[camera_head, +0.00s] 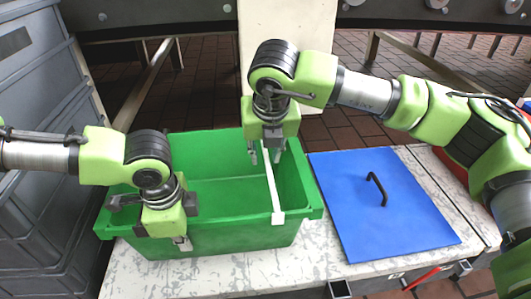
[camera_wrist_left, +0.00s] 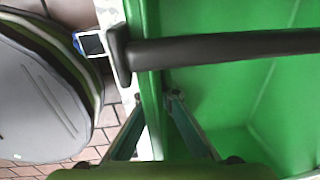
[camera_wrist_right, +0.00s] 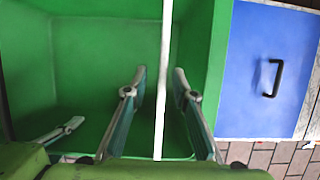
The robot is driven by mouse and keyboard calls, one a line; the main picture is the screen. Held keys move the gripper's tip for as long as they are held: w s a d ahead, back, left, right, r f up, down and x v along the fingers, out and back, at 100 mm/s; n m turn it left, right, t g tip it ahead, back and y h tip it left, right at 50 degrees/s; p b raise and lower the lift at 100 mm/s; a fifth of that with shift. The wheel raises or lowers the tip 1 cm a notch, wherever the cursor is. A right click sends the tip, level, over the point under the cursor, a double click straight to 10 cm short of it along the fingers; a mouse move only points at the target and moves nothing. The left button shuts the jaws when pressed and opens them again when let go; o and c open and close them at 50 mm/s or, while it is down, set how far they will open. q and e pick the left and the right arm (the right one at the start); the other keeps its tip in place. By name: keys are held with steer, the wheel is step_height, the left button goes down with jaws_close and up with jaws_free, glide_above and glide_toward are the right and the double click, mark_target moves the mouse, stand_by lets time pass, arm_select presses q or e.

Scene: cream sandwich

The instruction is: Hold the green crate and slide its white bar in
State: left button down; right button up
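The green crate (camera_head: 215,239) stands open on the pale worktop. The white bar (camera_head: 271,185) lies front to back across its right part, with its front end tab over the front rim. In the left wrist view a bar with an end tab (camera_wrist_left: 220,46) crosses the rim and looks dark.
A blue lid (camera_head: 350,215) with a black handle (camera_head: 377,188) lies right of the crate on the worktop (camera_head: 200,272). Grey crates (camera_head: 40,110) stand at the left. A dark beam (camera_head: 170,15) runs along the back. The worktop's front edge is close to the crate.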

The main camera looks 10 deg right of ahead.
steer(key=v, duration=1.2)
arm_select(q)
steer(key=c, duration=2.7)
jaws_free()
steer(key=shift+c, duration=0.2)
steer(key=o, duration=0.6)
